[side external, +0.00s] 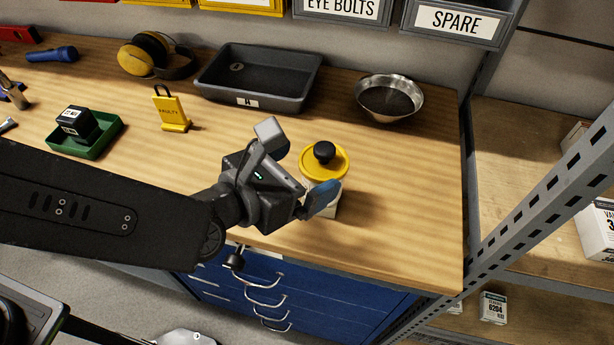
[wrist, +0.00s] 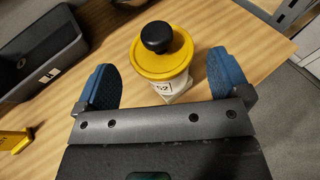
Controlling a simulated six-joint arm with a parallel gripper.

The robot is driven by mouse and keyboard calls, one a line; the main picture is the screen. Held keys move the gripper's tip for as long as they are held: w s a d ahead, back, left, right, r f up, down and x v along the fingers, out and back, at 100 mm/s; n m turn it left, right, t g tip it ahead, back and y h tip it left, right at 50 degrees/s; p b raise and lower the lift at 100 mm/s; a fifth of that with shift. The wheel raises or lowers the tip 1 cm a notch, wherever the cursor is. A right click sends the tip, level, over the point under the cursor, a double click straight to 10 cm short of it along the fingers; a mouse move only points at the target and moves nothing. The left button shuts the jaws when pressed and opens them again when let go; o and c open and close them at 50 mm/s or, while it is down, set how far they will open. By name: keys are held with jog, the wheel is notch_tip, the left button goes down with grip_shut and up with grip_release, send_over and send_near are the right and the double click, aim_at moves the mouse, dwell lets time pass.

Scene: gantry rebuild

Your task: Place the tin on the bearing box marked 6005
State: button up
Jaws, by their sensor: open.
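The tin (side external: 326,165) has a yellow lid with a black knob, and it also shows in the wrist view (wrist: 163,68). It looks upright on a pale box (side external: 334,200), whose corner shows under the tin in the wrist view (wrist: 182,97). I cannot see clear finger contact with the tin.
A grey tray (side external: 258,98) and a metal bowl (side external: 389,97) stand behind. A yellow stand (side external: 171,110), ear defenders (side external: 157,56) and a green tray (side external: 92,148) holding a black block are to the left. The bench is clear right of the tin. A box marked 6204 (side external: 492,308) is on the lower shelf.

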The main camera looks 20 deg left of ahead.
jog(key=shift+r, duration=1.75)
jog(key=w+a+r+n+y, duration=0.15)
jog(key=a+n+y, duration=0.35)
jog(key=a+n, duration=0.65)
jog(key=a+r+n+y, duration=0.3)
jog(key=a+n+y, duration=0.35)
jog(key=a, duration=0.75)
jog(key=s+a+n+g+h, duration=0.2)
jog(key=s+a+n, duration=0.3)
jog(key=n, duration=0.7)
jog(key=s+a+n+g+h, duration=0.1)
jog(key=s+a+n+g, duration=0.3)
jog(key=s+n, duration=0.6)
jog(key=shift+a+f+n+g+h, duration=0.15)
jog(key=shift+a+n+g+h, duration=0.25)
jog(key=shift+n, duration=0.8)
